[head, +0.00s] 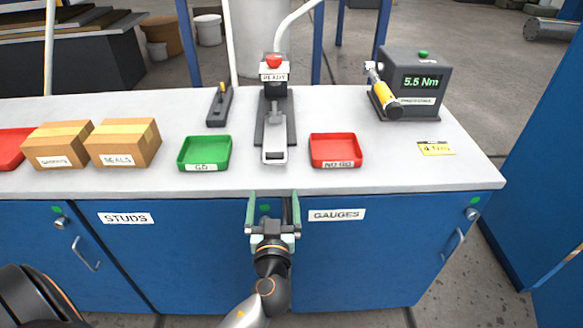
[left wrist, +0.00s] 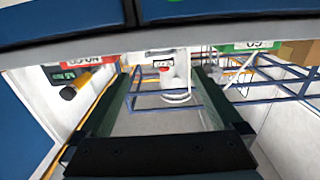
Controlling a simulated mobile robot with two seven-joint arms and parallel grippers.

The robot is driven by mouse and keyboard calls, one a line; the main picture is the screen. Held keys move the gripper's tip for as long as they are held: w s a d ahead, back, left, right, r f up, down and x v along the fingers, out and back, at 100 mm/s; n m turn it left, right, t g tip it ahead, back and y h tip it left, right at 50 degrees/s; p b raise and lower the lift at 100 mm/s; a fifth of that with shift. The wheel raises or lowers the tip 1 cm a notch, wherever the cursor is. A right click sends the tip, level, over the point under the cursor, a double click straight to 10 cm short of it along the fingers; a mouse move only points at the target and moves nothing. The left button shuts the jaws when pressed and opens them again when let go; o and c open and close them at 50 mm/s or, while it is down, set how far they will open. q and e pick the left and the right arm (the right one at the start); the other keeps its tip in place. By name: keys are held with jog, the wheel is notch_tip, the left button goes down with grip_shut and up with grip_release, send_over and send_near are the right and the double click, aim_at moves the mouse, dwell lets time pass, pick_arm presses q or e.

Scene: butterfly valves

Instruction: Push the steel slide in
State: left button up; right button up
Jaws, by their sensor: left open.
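The steel slide (head: 275,153) sticks out at the front end of the dark fixture (head: 262,127) in the middle of the bench, as a flat steel piece with a dark opening. The fixture carries a READY sign and a red top (head: 274,62). My left gripper (head: 273,197) is open and empty, in front of the bench's front edge and nearly in line with the slide, apart from it. Its two fingers also show spread in the left wrist view (left wrist: 168,85), where the slide cannot be made out. My right gripper is not in view.
A green GO tray (head: 226,140) stands left of the fixture and a red NO GO tray (head: 357,140) right of it. Two cardboard boxes (head: 128,136) stand at left. A tester (head: 424,84) reading 5.5 Nm stands at right. The bench's front edge (head: 180,189) lies close to my gripper.

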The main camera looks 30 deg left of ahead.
aim_at(275, 162)
pick_arm(q)
jog(key=p+x, duration=0.1)
jog(key=x, duration=0.2)
jog(key=p+x, duration=0.1)
jog(key=x, duration=0.3)
jog(key=r+x, duration=0.1)
jog(key=x, duration=0.3)
jog(key=shift+w+a+p, duration=0.1)
jog(key=shift+w+p, duration=0.1)
jog(key=shift+p, duration=0.2)
jog(key=shift+w+a+f, duration=0.15)
jog(key=shift+w+a, duration=0.15)
jog(key=shift+w, duration=0.2)
jog(key=shift+c, duration=0.2)
grip_shut()
